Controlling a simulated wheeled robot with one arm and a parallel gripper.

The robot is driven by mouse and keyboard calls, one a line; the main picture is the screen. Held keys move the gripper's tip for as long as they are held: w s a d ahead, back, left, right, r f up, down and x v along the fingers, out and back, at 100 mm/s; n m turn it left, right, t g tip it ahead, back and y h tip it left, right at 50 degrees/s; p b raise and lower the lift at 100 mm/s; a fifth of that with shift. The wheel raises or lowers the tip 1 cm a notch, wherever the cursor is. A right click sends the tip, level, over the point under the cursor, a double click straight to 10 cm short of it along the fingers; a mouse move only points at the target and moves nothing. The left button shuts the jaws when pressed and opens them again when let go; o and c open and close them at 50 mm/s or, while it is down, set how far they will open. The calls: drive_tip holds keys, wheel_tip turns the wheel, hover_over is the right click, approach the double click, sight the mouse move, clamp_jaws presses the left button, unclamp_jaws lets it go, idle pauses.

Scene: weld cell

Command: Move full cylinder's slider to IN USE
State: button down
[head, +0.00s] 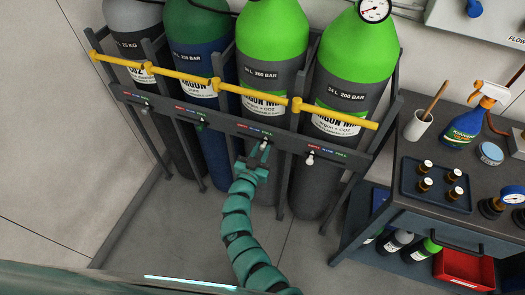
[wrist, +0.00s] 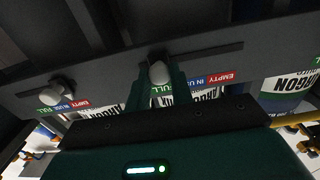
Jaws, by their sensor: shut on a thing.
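A row of gas cylinders stands in a dark rack. My gripper (head: 262,160) is at the rack's front rail (head: 225,124), below the third cylinder from the left, a bright green-topped one (head: 272,45). In the wrist view my gripper (wrist: 158,88) has its two fingers closed around a pale slider knob (wrist: 159,71). The knob sits at the FULL end of its slot, over the green FULL mark (wrist: 161,90). The blue IN USE mark (wrist: 197,81) and red EMPTY mark (wrist: 222,77) lie to its right there. The fingers partly hide the label.
Another slider knob (wrist: 55,94) sits on the same rail to the left in the wrist view; in the head view it is to the right (head: 310,158). A yellow bar (head: 235,88) crosses the cylinders. A workbench (head: 410,205) with bottles stands at right. Floor is clear at left.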

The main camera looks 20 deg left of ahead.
sight(255, 137)
drive_tip(key=shift+a+b, duration=0.35)
drive_tip(key=shift+a, duration=1.65)
drive_tip(key=c, duration=1.2)
unclamp_jaws()
drive_tip(key=shift+c, duration=0.2)
drive_tip(key=shift+s, duration=0.1)
drive_tip(key=s, duration=1.7)
drive_tip(key=shift+a, duration=0.3)
